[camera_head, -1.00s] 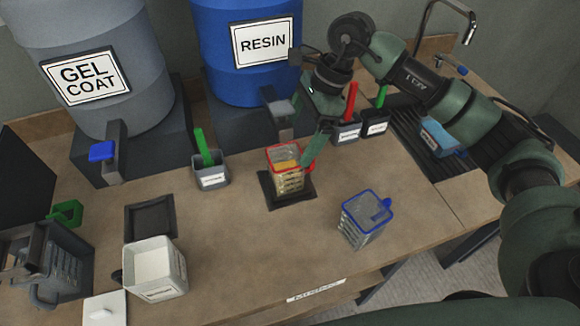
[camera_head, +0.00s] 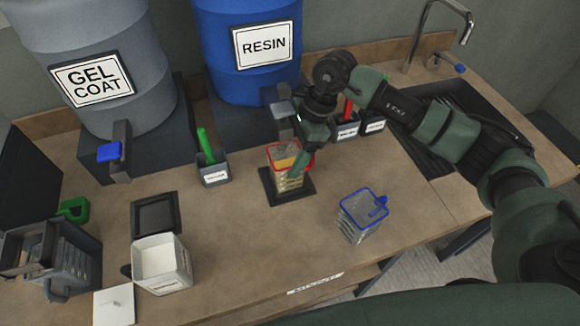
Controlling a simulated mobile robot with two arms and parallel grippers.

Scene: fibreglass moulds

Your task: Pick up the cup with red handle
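The cup with the red rim and handle (camera_head: 283,158) stands upright on a dark square pad (camera_head: 269,189) in the middle of the bench. It is clear and holds yellowish contents. My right gripper (camera_head: 302,162) reaches down at the cup's right side, where the red handle is. Its fingers overlap the handle and hide most of it. I cannot tell whether the fingers are closed on it. My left gripper is not in view.
A clear cup with a blue rim (camera_head: 360,216) stands to the right. A white container (camera_head: 163,264) and a grey caddy (camera_head: 45,255) are at the left. The resin drum (camera_head: 247,80) and gel coat drum (camera_head: 95,110) stand behind. The front middle bench is clear.

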